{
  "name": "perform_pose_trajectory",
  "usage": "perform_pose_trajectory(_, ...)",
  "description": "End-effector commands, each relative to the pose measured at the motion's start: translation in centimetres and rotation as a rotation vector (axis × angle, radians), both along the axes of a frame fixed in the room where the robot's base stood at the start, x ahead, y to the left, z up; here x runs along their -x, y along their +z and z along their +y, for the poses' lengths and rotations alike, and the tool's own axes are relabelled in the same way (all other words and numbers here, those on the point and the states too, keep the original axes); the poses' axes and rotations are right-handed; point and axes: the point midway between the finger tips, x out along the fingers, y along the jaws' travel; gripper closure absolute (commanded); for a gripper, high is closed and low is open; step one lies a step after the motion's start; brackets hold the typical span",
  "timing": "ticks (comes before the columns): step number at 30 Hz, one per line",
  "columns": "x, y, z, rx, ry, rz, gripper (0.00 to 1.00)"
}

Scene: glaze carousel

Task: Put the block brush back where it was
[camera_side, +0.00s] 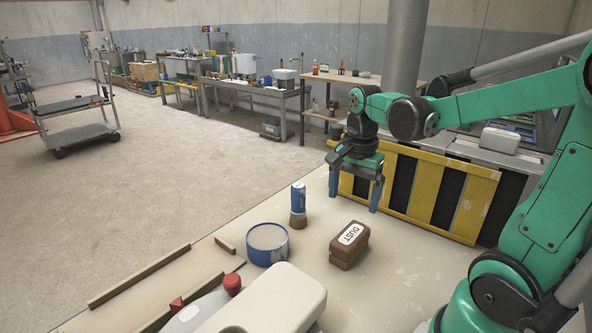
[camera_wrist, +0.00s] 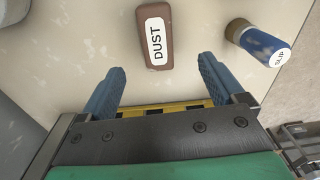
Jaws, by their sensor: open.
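The block brush (camera_side: 346,256) is a brown block with a white label reading DUST, lying on the pale table top. It also shows in the wrist view (camera_wrist: 154,55), at the top middle, just beyond the fingers. My gripper (camera_side: 355,192) is open with blue fingers pointing down, above the table's far side and behind the brush in the side view. In the wrist view my gripper (camera_wrist: 162,68) has nothing between its fingers. The brush stands clear of both fingers.
A blue-and-white cylinder with a brown base (camera_side: 298,200), labelled SLIP in the wrist view (camera_wrist: 262,45), stands left of the brush. A blue tub (camera_side: 267,256) is beside it. Wooden strips (camera_side: 140,276) lie at left. A yellow-and-black panel (camera_side: 412,196) borders the far side.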

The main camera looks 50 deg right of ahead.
Motion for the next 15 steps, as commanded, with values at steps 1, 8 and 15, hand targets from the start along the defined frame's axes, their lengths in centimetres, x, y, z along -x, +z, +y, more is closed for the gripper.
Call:
perform_pose_trajectory(1,-0.2,0.2,0.9,0.017,0.092,-0.031,0.11)
perform_pose_trajectory(8,-1.3,1.1,7.4,0.226,0.876,-0.29,0.11)
perform_pose_trajectory(15,-1.4,1.4,11.6,0.445,1.394,-0.456,0.11)
